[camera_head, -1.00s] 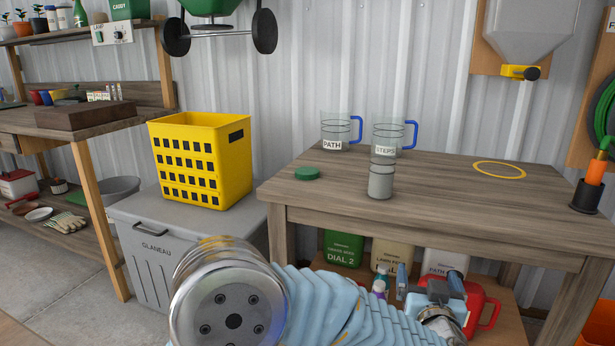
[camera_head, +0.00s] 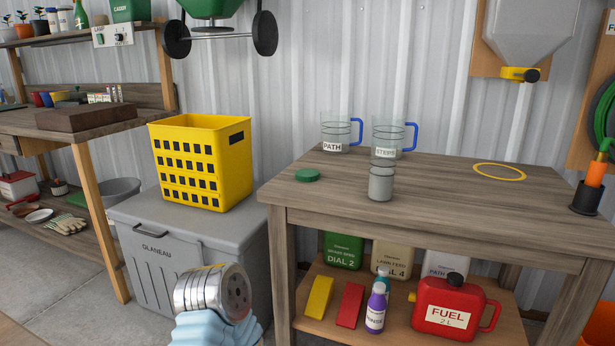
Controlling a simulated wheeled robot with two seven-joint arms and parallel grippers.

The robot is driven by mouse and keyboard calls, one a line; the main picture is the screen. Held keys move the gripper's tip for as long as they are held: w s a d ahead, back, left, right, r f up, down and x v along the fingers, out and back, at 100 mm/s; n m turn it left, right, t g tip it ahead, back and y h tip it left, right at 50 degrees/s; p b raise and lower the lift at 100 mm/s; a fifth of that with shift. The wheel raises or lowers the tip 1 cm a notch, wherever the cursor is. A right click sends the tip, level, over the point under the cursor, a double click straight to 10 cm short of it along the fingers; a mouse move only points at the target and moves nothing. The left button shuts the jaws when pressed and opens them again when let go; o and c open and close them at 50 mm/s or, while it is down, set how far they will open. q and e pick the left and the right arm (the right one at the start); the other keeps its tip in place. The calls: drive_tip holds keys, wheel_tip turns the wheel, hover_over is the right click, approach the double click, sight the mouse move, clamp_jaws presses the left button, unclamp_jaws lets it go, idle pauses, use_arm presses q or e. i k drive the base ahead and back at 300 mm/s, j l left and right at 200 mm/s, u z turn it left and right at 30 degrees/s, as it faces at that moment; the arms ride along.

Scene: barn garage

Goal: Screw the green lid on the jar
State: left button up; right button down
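The green lid (camera_head: 307,175) lies flat on the wooden table's top, near its left end. The jar (camera_head: 381,181), a small clear one with grey contents, stands upright to the right of the lid, near the table's front edge. Its top looks open, and the lid is apart from it. A metal joint and light blue sleeve of one of my arms show at the bottom left, in front of the grey chest. No gripper fingers show in this view.
Two clear jugs with blue handles, labelled PATH (camera_head: 337,134) and STEPS (camera_head: 388,136), stand behind the jar. A yellow ring (camera_head: 499,171) lies at right. A yellow crate (camera_head: 203,160) sits on the grey chest (camera_head: 150,222). The table's (camera_head: 440,205) front middle is clear.

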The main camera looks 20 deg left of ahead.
sight(383, 152)
drive_tip(key=j+z, duration=0.1)
drive_tip(key=z, duration=0.5)
drive_tip(key=k+j+z, duration=0.1)
drive_tip(key=j+z, duration=0.2)
drive_tip(key=k+j+z, duration=0.1)
drive_tip(key=j+z, duration=0.2)
drive_tip(key=j, duration=0.2)
drive_tip(key=k+j+z, duration=0.15)
drive_tip(key=j+z, duration=0.15)
drive_tip(key=k+j, duration=0.25)
drive_tip(key=j, duration=0.2)
drive_tip(key=k+j+z, duration=0.1)
drive_tip(key=k+j, duration=0.15)
drive_tip(key=j, duration=0.2)
drive_tip(key=k+j, duration=0.25)
drive_tip(key=j, duration=0.2)
drive_tip(key=z, duration=0.05)
